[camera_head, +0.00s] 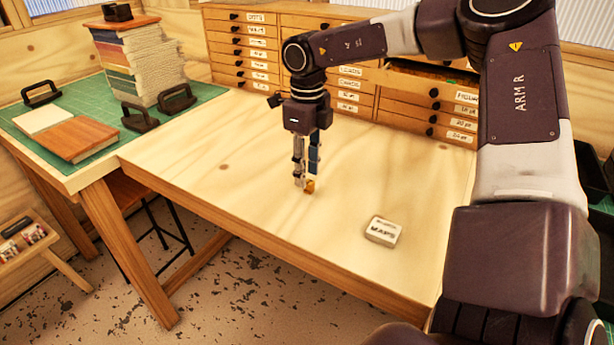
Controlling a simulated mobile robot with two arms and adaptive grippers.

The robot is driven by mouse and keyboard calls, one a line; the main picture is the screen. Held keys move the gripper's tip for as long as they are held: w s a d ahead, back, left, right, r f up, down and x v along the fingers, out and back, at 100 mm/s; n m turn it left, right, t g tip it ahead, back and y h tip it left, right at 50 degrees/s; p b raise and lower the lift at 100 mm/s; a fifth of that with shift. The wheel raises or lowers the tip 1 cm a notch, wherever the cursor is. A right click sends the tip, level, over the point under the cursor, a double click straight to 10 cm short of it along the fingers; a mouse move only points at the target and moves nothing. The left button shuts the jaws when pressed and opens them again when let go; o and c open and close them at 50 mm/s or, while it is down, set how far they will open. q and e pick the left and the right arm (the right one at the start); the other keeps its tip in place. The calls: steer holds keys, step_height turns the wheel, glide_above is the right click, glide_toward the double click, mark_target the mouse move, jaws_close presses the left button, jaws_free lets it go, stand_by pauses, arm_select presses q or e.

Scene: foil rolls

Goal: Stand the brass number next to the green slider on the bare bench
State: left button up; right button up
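My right gripper (305,184) points straight down at the middle of the bench (240,185). A small brass-coloured piece (310,187), probably the brass number, is at its fingertips, low at the bench top. The fingers partly cover it, so its shape does not show. I cannot tell whether the fingers grip it or only stand around it, nor whether it touches the bench. I do not make out a green slider in this view. My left gripper is not in view.
A small white block lettered MAPS (382,231) lies on the bench, right of the gripper. Drawer cabinets (345,95) line the back. A green mat (70,122) at left bears a book stack (150,65), a brown book (80,138) and black-handled weights (139,118). The bench's front left is bare.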

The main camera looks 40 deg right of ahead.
step_height(320, 180, up, 10)
stand_by(0.3)
stand_by(0.4)
